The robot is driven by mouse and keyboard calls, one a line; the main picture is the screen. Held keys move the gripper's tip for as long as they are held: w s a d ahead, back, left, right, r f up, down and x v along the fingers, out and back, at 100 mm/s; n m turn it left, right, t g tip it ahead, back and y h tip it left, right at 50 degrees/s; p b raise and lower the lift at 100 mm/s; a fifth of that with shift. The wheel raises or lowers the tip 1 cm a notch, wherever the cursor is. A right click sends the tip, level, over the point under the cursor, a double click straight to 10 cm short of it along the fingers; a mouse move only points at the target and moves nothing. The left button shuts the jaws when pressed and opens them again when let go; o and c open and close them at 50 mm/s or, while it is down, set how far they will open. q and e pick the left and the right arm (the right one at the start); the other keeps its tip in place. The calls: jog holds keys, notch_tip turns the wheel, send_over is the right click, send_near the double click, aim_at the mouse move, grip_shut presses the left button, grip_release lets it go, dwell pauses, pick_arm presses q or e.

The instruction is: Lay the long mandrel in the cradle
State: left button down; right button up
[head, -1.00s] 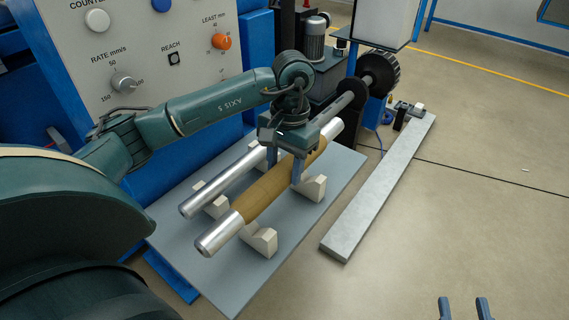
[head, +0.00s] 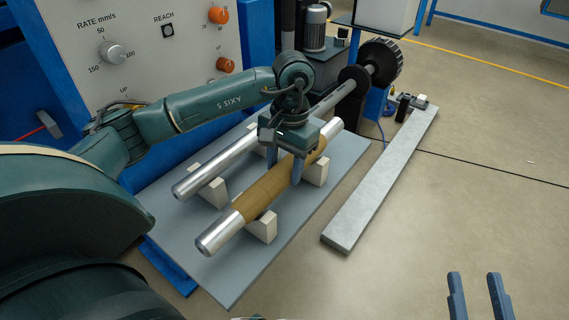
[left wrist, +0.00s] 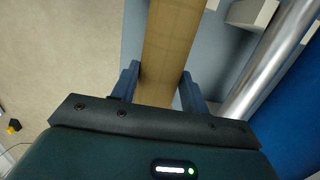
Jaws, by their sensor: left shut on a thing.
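A long mandrel with bright metal ends and a brown wrapped middle (head: 262,196) lies at a slant over the grey table. My left gripper (head: 284,172) is shut on its brown part from above; the left wrist view shows the brown wrap (left wrist: 168,60) between the fingers (left wrist: 158,92). Pale cradle blocks (head: 263,228) and (head: 316,172) sit below the mandrel, partly hidden by it. I cannot tell whether it touches them. My right gripper (head: 479,290) is open and empty at the lower right.
A bare metal bar (head: 205,172) runs parallel behind the mandrel, above more pale blocks (head: 214,191). The grey table (head: 225,285) has free room in front. The control panel (head: 130,75) rises behind.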

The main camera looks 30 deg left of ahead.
pick_arm(q)
jog(key=shift+f+b, duration=0.3)
jog(key=shift+b, duration=0.05)
dwell(0.7)
jog(key=c, duration=1)
grip_release()
jog(key=o, duration=0.3)
jog(key=shift+o, duration=0.2)
jog(key=shift+f, duration=0.15)
